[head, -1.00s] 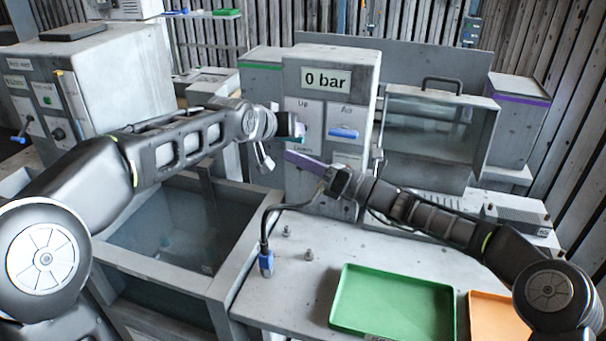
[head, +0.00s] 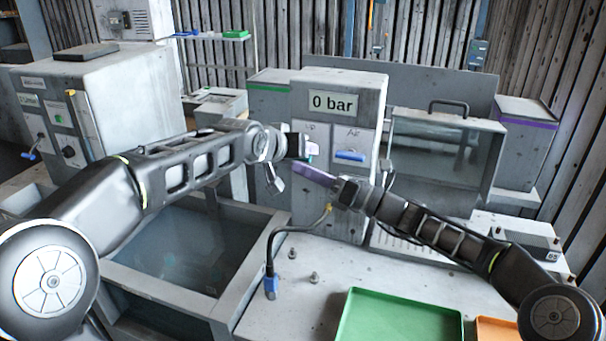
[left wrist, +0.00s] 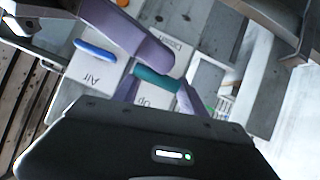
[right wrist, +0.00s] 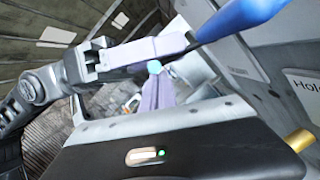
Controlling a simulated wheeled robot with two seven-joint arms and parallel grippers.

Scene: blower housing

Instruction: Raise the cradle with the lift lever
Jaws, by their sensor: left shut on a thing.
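The lift lever's teal handle (left wrist: 157,78) is between the fingers of my left gripper (left wrist: 158,98), which is shut on it in front of the panel marked Up and Down. In the head view my left gripper (head: 308,148) covers most of the lever. My right gripper (head: 305,172) is just below it, pointing left across the panel, and its fingers (right wrist: 155,92) look together with nothing visible between them. The cradle cannot be made out; the water tank (head: 228,292) at front left is murky inside.
The blue air lever (head: 350,156) sits right of the lift lever, under a display (head: 333,103) reading 0 bar. A green tray (head: 400,322) and an orange tray (head: 497,330) lie in front.

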